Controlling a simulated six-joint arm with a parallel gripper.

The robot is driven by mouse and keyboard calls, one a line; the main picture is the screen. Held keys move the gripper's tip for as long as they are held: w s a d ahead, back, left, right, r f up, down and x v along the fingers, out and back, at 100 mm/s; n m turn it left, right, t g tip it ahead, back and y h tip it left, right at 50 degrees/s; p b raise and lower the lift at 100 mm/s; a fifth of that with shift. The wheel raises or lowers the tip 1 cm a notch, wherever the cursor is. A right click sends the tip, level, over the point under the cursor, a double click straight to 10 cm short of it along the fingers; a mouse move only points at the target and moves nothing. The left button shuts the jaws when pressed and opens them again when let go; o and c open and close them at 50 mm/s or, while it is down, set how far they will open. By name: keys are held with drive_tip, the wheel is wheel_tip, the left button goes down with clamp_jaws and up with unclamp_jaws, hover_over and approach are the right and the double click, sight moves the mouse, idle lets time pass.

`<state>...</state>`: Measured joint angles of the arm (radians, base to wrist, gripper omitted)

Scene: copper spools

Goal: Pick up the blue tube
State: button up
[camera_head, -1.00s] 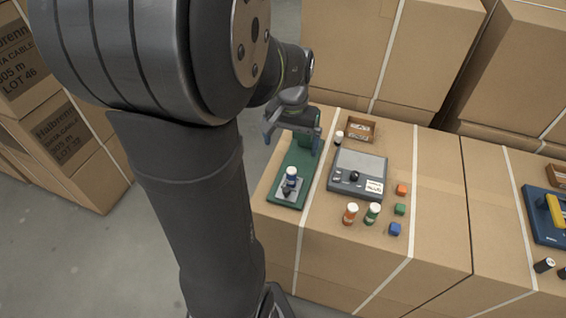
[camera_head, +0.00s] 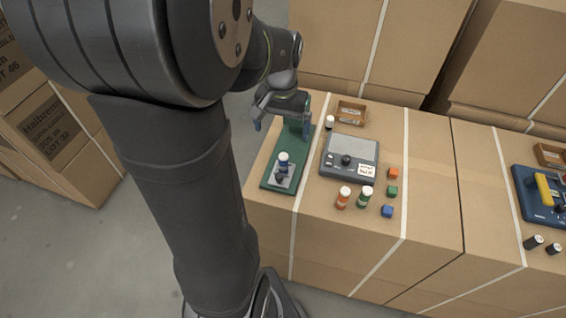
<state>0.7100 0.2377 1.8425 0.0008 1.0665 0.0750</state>
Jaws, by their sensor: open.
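The blue tube (camera_head: 283,162), with a white cap, stands upright on the plate of a green stand (camera_head: 272,182) on the carton top. My gripper (camera_head: 282,126) is open, with its two fingers spread apart above the back part of the stand. It is behind and above the blue tube in the picture, apart from it. Nothing shows between the fingers.
A grey scale (camera_head: 350,150) lies right of the stand. In front of it stand an orange tube (camera_head: 343,198) and a green tube (camera_head: 365,197). Orange (camera_head: 393,173), green (camera_head: 392,191) and blue (camera_head: 387,211) cubes lie to the right. A small brown tray (camera_head: 351,112) is behind.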

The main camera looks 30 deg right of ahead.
sight(282, 157)
drive_tip(key=c, duration=1.1)
drive_tip(key=shift+o, duration=0.2)
drive_tip(key=a+r+m+h, duration=0.1)
drive_tip(key=a+m+h, duration=0.35)
drive_tip(key=m, duration=0.25)
drive_tip(key=shift+t, duration=0.3)
drive_tip(key=x, duration=1.1)
drive_tip(key=shift+s+a+f, duration=0.15)
drive_tip(key=shift+s+f, duration=0.05)
drive_tip(key=shift+s, duration=0.15)
drive_tip(key=shift+w+a+x, duration=0.1)
drive_tip(key=shift+w+x, duration=0.1)
drive_tip(key=shift+x, duration=1.25)
drive_tip(key=shift+w+a+x, duration=0.1)
drive_tip(key=shift+w+x, duration=0.1)
drive_tip(key=shift+x, duration=1.25)
